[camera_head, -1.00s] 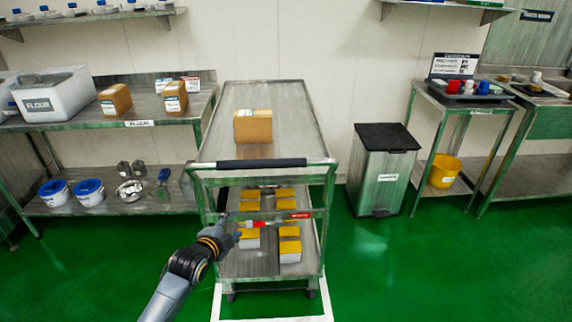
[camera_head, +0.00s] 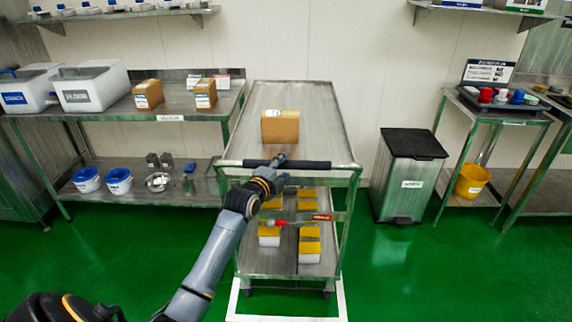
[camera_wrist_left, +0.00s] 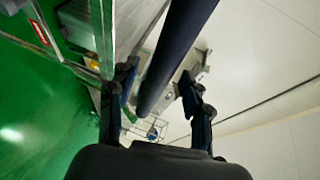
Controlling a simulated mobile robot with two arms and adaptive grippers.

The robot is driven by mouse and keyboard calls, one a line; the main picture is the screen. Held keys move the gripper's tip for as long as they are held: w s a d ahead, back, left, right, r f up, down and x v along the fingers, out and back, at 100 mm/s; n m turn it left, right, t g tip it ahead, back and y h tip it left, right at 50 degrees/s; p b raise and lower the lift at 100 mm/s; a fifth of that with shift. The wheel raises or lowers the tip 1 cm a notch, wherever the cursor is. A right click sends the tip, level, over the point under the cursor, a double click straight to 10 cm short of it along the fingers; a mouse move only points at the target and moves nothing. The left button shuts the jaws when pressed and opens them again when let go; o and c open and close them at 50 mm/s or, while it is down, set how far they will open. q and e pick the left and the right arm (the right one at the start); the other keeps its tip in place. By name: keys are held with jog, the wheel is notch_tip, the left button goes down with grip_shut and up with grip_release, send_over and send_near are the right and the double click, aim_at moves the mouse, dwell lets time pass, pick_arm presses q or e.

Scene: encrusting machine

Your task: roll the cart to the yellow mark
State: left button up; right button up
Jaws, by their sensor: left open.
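The steel cart (camera_head: 325,120) stands in the middle of the head view, with a dark padded push handle (camera_head: 312,165) across its near end. A cardboard box (camera_head: 280,127) is on its top deck and several yellow-topped boxes (camera_head: 309,243) are on the lower shelf. My left gripper (camera_head: 279,160) is at the handle, left of its middle. In the left wrist view the open fingers (camera_wrist_left: 157,80) are on either side of the handle bar (camera_wrist_left: 172,55); contact cannot be told. A white outline (camera_head: 233,300) marks the floor around the cart's base. No yellow mark shows.
A steel bench (camera_head: 180,117) with boxes and white bins is at the left. A lidded waste bin (camera_head: 398,190) stands right of the cart, beside a side table (camera_head: 500,117) with a yellow bucket (camera_head: 471,182) below. Green floor is clear at the right front.

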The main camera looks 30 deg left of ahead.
pick_arm(q)
jog(key=shift+x, duration=1.1)
grip_shut()
